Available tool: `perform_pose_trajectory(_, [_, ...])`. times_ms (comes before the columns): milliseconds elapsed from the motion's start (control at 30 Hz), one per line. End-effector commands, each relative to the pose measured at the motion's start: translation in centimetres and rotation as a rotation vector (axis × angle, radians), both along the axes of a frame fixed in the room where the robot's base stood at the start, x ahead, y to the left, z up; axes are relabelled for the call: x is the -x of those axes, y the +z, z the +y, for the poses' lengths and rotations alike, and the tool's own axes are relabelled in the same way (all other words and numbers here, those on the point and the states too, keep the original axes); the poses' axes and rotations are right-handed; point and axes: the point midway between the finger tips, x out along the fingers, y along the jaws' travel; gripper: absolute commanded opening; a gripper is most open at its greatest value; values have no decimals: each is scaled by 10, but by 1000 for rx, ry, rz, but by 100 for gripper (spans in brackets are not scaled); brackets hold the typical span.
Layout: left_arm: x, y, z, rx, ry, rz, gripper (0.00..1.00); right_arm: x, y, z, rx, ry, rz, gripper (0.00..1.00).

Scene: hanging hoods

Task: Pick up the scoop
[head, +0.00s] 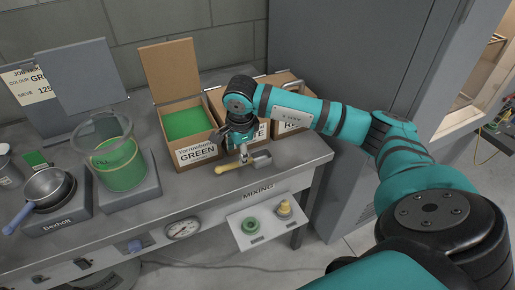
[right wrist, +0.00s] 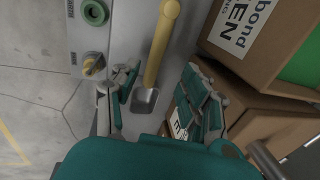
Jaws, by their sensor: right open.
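The scoop (head: 259,160) lies on the grey bench in front of the boxes, its yellow handle pointing left and its metal pan to the right. In the right wrist view its yellow handle (right wrist: 160,48) runs up the picture and the pan (right wrist: 145,100) is nearer the palm. My right gripper (head: 241,153) is over the scoop, with its fingers apart. In the right wrist view, the scoop shows between the open fingers of my right gripper (right wrist: 162,82); contact cannot be told. My left gripper is out of view.
Cardboard boxes stand close behind, one labelled GREEN (head: 197,152) with green powder. A glass beaker (head: 120,168) of green stands on a scale at left, beside a pan (head: 48,188) with a blue handle.

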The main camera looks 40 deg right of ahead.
Motion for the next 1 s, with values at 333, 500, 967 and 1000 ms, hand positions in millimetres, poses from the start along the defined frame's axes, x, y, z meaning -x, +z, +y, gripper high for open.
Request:
perform_pose_trajectory(333, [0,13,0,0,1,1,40,-2,-46,4,-1,-1,5,45])
perform_pose_trajectory(500, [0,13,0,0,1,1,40,-3,-50,4,0,0,1,45])
perform_pose_trajectory(967, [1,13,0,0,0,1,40,-3,-49,4,0,0,2,0])
perform_pose_trajectory(1000, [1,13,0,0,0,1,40,-3,-49,4,0,0,2,0])
